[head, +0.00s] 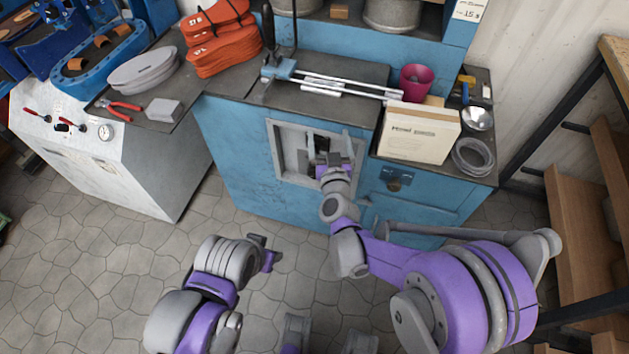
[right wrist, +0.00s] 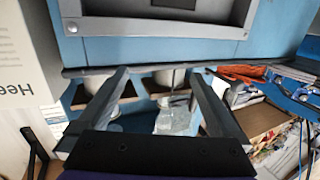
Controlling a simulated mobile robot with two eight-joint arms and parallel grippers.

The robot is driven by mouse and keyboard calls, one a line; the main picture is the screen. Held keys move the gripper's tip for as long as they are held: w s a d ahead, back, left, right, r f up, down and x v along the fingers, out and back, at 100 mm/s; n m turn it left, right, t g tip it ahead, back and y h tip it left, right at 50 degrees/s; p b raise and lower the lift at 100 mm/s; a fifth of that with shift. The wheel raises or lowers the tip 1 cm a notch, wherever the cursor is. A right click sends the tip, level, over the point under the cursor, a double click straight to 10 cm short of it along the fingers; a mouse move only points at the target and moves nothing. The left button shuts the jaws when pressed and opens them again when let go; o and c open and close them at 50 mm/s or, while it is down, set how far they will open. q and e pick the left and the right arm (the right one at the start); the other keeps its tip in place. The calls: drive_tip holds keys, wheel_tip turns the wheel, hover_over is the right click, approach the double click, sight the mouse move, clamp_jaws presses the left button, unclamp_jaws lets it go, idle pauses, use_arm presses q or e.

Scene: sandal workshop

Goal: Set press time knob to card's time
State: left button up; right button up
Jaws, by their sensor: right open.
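A white card (head: 468,9) hangs at the top right of the blue press cabinet (head: 232,150); it appears to read "15 s". A grey-framed recess (head: 289,150) is in the cabinet's front, and its frame also shows at the top of the right wrist view (right wrist: 160,24). My right gripper (head: 333,160) is at this recess, open and empty, and covers part of it. Its two spread fingers show in the right wrist view (right wrist: 158,76). I cannot make out the time knob; it may be hidden. My left gripper (head: 266,254) is low over the floor, away from the cabinet.
A cream box (head: 420,134), a pink cup (head: 416,82) and a wire coil (head: 473,157) stand on the worktop. Orange sandal pieces (head: 222,50) are stacked at the back left. A white cabinet (head: 150,170) with a gauge (head: 105,132) stands left. Wooden shelving is at right.

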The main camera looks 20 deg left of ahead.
drive_tip(key=a+f+m+t+h+b, duration=0.25)
drive_tip(key=a+f+b, duration=0.2)
drive_tip(key=f, duration=0.95)
drive_tip(key=m+h+b, duration=0.1)
drive_tip(key=m+h, duration=0.1)
drive_tip(key=h, duration=0.2)
approach(314, 175)
use_arm(q)
wheel_tip(314, 175, down, 9)
drive_tip(key=b, duration=0.1)
drive_tip(key=shift+w, duration=0.3)
use_arm(e)
drive_tip(key=shift+n+g, duration=0.25)
drive_tip(key=shift+g, duration=0.2)
drive_tip(key=w, duration=0.6)
drive_tip(key=w+r, duration=0.1)
drive_tip(key=w, duration=0.2)
drive_tip(key=shift+w+d+r, duration=0.1)
drive_tip(key=shift+w+d, duration=0.1)
drive_tip(key=shift+w, duration=0.05)
drive_tip(key=c, duration=1.3)
drive_tip(key=shift+c, duration=0.2)
use_arm(q)
drive_tip(key=shift+f, duration=0.2)
